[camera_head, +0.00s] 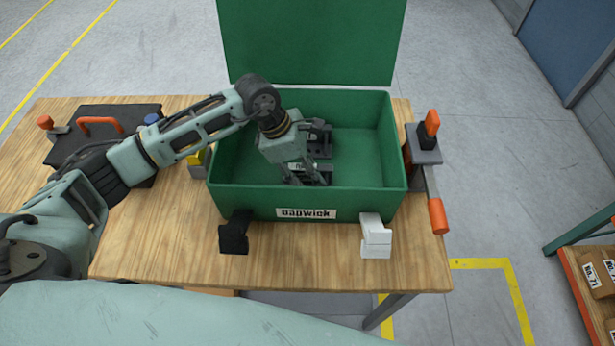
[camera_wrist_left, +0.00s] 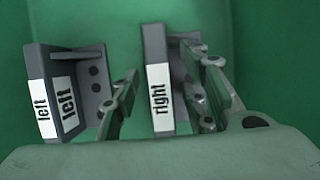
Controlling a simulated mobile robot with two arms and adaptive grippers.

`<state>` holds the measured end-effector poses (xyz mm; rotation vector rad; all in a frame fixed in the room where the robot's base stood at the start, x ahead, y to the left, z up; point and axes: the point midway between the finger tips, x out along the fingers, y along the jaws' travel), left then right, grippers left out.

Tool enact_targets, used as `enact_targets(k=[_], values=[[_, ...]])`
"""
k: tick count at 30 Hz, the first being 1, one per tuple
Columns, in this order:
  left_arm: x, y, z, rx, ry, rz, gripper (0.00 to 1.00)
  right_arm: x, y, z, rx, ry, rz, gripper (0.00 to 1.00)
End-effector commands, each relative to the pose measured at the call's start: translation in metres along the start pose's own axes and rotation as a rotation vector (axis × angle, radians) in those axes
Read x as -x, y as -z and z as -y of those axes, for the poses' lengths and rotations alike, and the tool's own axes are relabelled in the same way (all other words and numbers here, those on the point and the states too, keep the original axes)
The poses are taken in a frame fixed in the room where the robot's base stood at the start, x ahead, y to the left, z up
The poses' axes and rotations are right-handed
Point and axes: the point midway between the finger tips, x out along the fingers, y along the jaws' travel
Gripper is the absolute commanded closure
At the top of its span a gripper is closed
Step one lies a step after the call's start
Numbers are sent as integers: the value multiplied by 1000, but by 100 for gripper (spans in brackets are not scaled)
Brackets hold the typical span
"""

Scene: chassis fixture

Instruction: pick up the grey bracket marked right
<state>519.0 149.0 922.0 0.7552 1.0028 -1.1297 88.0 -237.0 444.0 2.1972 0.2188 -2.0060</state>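The grey bracket marked right (camera_wrist_left: 158,85) stands in the green box (camera_head: 228,200). In the left wrist view it is between the two fingers of my left gripper (camera_wrist_left: 168,100). The right-hand finger overlaps its side; the left-hand finger is clearly apart from it. The grey bracket marked left (camera_wrist_left: 68,95) stands to its left, outside the fingers. In the head view my left gripper (camera_head: 307,178) reaches down into the box, its fingers spread over one dark bracket (camera_head: 322,172). The gripper partly hides both brackets there. My right gripper is not in view.
The box stands on a wooden table (camera_head: 165,250) with its lid (camera_head: 310,40) raised behind. Black (camera_head: 235,235) and white (camera_head: 376,240) blocks stand at its front. An orange-handled clamp (camera_head: 428,160) is at the right, a dark case (camera_head: 80,150) at the left. The box's right side is clear.

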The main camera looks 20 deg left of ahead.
Motion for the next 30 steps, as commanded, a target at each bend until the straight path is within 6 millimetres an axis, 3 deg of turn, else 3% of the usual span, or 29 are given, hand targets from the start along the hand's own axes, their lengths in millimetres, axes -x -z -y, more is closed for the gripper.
enact_targets(k=[8,21,30], values=[[0,0,0,0,0,0,62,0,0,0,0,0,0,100],[0,0,0,0,0,0,100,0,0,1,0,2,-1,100],[1,-1,0,0,-1,3,100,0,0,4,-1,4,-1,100]])
